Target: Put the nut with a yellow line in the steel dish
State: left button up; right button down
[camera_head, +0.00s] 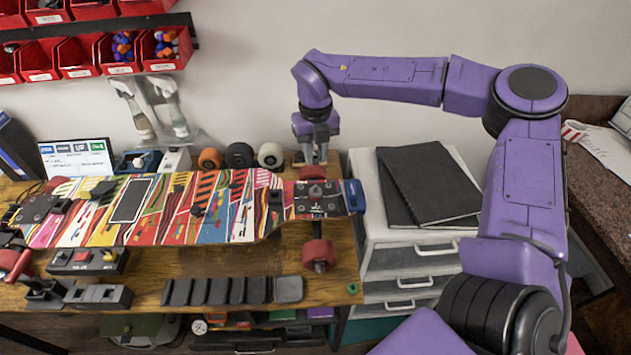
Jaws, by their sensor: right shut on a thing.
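My right gripper (315,158) points down at the back of the wooden bench, just behind the red wheel at the board's right end. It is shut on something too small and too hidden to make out. I cannot pick out a nut with a yellow line or a steel dish. A small green ring-like piece (352,288) lies at the bench's front right edge, away from the gripper. My left gripper is not in view.
A colourful skateboard deck (165,210) spans the bench, with a truck and red wheels (319,251) at its right end. Spare wheels (240,155) stand behind it. Dark pads (225,291) line the front. A white drawer unit (410,235) with black notebooks stands right.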

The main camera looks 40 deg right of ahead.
notch_tip(320, 180, down, 4)
jog(key=s+a+f+b, duration=0.1)
jog(key=a+b, duration=0.1)
jog(key=b, duration=0.1)
jog(key=n+b, duration=0.6)
send_near(289, 290)
notch_tip(289, 290, down, 5)
jog(key=b, duration=0.5)
jog(key=shift+f, duration=0.2)
jog(key=shift+f, duration=0.25)
jog(key=shift+f, duration=0.3)
